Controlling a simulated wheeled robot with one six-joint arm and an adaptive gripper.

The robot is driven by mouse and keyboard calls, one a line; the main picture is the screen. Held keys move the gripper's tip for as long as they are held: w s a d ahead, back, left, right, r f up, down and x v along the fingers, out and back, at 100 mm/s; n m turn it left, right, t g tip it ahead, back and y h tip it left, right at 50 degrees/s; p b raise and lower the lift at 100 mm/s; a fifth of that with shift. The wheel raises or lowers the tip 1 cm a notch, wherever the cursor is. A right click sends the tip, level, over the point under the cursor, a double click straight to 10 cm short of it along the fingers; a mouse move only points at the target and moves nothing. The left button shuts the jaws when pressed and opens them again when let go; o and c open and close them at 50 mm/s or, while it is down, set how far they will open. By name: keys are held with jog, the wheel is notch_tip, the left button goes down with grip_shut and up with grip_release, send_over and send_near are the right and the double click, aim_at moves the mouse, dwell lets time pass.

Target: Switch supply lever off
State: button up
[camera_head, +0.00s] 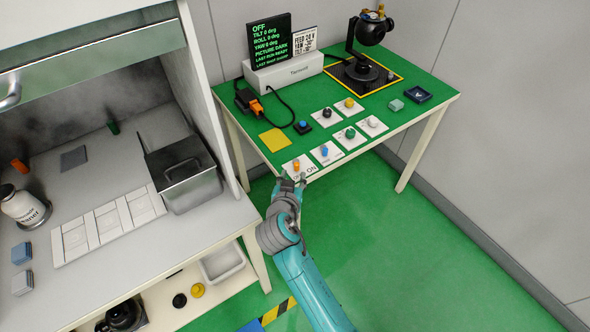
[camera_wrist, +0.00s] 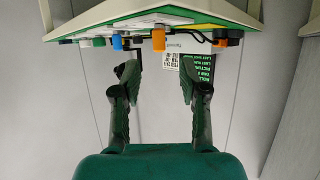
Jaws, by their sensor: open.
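The supply lever appears to be the orange-capped lever (camera_head: 296,165) on a white plate at the front edge of the green table. The plate reads ON at its right; the lettering at its left is partly hidden by my gripper. I cannot tell which way the lever leans. My gripper (camera_head: 292,178) is open and empty, just in front of the plate. In the wrist view, upside down, an orange lever (camera_wrist: 158,40) shows beyond and between the open fingers (camera_wrist: 161,75), apart from them. The black display (camera_head: 270,40) reads OFF and PICTURE DARK.
More white plates carry a blue lever (camera_head: 325,151) and green, white, black and yellow knobs. A blue button (camera_head: 303,125) and yellow square (camera_head: 274,140) lie nearby. A gimbal camera (camera_head: 371,28) stands at the back. The grey bench (camera_head: 130,235) is left; floor at right is clear.

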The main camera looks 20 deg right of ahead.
jog(key=shift+v, duration=1.95)
jog(key=s+d+f+n+y, duration=0.25)
jog(key=s+f, duration=0.25)
jog(key=s, duration=0.7)
jog(key=s+d+f+n+y, duration=0.25)
jog(key=s+f, duration=0.25)
jog(key=s, duration=0.6)
jog(key=s+r+t, duration=0.1)
jog(key=s+r, duration=0.5)
jog(key=s, duration=0.4)
jog(key=s+d+r+t, duration=0.1)
jog(key=s+r, duration=0.5)
jog(key=s, duration=0.4)
jog(key=shift+s+d+r+t, duration=0.15)
jog(key=shift+s+r+t, duration=0.1)
jog(key=shift+s+t, duration=0.05)
jog(key=shift+w, duration=0.1)
